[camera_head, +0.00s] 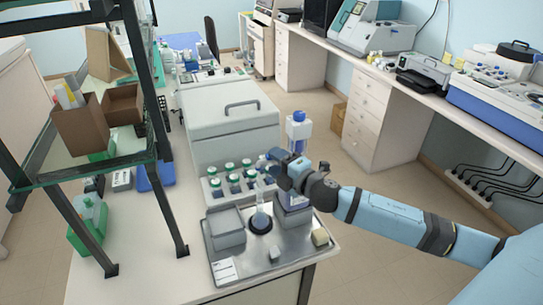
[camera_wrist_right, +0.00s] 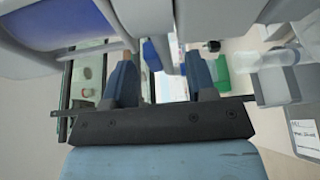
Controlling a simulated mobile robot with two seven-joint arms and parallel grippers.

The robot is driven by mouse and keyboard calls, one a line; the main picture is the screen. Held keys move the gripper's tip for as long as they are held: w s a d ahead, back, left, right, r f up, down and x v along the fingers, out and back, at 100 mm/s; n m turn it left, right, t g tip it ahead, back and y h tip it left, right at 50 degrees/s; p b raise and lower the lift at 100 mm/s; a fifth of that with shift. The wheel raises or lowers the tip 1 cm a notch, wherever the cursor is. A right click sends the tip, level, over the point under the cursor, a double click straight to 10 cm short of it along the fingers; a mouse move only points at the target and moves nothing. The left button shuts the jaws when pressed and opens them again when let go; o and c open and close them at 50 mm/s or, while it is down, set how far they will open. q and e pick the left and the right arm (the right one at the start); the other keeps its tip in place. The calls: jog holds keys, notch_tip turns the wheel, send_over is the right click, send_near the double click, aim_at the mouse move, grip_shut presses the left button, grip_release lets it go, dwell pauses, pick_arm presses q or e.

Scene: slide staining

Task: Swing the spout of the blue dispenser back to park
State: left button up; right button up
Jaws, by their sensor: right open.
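I cannot tell the spout's direction. In the right wrist view, my right gripper's two fingers (camera_wrist_right: 162,75) are apart, with a narrow light-coloured piece near the left fingertip. A large white and blue surface (camera_wrist_right: 55,22) fills the top left, close by. My left gripper is not in view.
A clear flask (camera_head: 261,219) stands on a dark round base just below my gripper. The steel tray (camera_head: 283,262) also bears a grey box (camera_head: 226,230) and small blocks. Several green-capped bottles (camera_head: 231,181) stand behind. A glass-shelved rack (camera_head: 84,168) is at the left.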

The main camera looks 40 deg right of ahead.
jog(key=shift+w+a, duration=0.15)
jog(key=shift+w, duration=0.85)
grip_shut()
